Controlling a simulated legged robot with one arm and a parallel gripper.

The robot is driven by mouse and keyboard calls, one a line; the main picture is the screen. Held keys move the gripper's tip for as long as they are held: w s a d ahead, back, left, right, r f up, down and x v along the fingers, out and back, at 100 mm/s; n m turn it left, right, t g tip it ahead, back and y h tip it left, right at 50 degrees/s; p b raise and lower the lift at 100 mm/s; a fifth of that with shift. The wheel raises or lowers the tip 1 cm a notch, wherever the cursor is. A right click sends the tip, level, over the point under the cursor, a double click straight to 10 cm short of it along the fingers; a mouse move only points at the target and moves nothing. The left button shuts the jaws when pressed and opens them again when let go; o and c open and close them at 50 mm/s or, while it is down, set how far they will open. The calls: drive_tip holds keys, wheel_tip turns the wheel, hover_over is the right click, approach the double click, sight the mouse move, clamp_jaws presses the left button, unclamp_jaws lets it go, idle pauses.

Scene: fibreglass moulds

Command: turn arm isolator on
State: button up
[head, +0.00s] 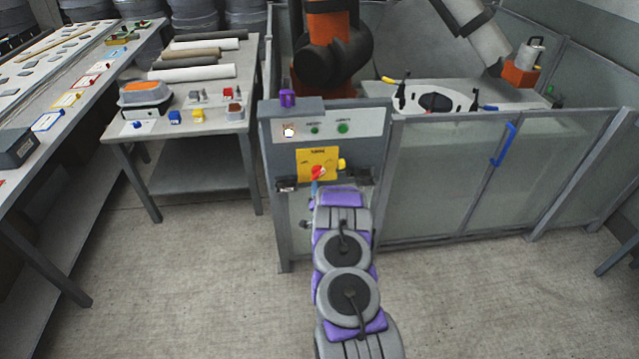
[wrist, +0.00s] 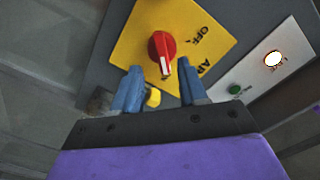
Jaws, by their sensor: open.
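The arm isolator is a red rotary knob (head: 318,172) with a white pointer mark, on a yellow plate (head: 318,156) on the front of a grey control cabinet. In the wrist view the knob (wrist: 162,50) sits just beyond my fingertips, its white mark pointing down the picture towards my gripper. "OFF" and part of another word show on the yellow plate (wrist: 205,22). My gripper (wrist: 160,70) is open, its two blue fingers apart on either side of the knob's line, with nothing between them that I can see as held. In the head view my arm hides part of the cabinet front.
A small yellow part (head: 342,164) juts out beside the knob. Indicator lights (head: 342,128) sit above the plate. A glass-panelled fence (head: 430,185) runs right of the cabinet, with an orange robot (head: 330,25) behind. A workbench (head: 195,125) stands left; floor between is clear.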

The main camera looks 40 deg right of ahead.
drive_tip(key=p+v, duration=0.2)
drive_tip(key=v, duration=1)
drive_tip(key=shift+s, duration=0.3)
